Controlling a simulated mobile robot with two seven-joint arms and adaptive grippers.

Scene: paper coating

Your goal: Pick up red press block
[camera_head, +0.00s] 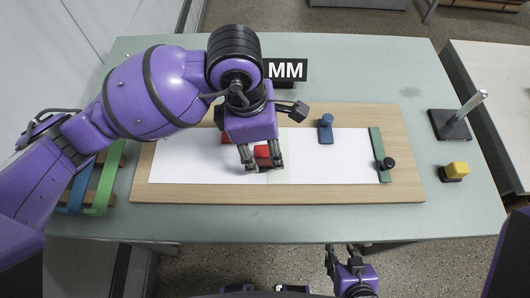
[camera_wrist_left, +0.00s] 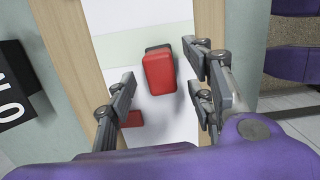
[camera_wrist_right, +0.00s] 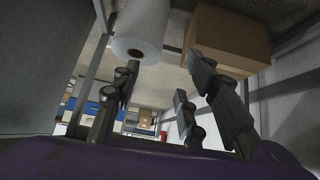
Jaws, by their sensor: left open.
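The red press block (camera_head: 262,153) stands on the white paper (camera_head: 200,160) on the wooden board, left of the board's middle. My left gripper (camera_head: 262,166) is open, directly above and around the block as the head view shows it. In the left wrist view the block (camera_wrist_left: 159,74), with a dark base, lies between and beyond the open fingers (camera_wrist_left: 160,80), nearer the right finger. I cannot tell whether a finger touches it. A second red piece (camera_wrist_left: 131,119) shows by the left finger. My right gripper (camera_head: 345,258) is away from the table, at the front, its fingers apart.
A blue block (camera_head: 326,129) and a green bar (camera_head: 379,155) with a black knob sit on the board's right. Green and blue frames (camera_head: 104,180) stand left. A black MM sign (camera_head: 286,70) is behind.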

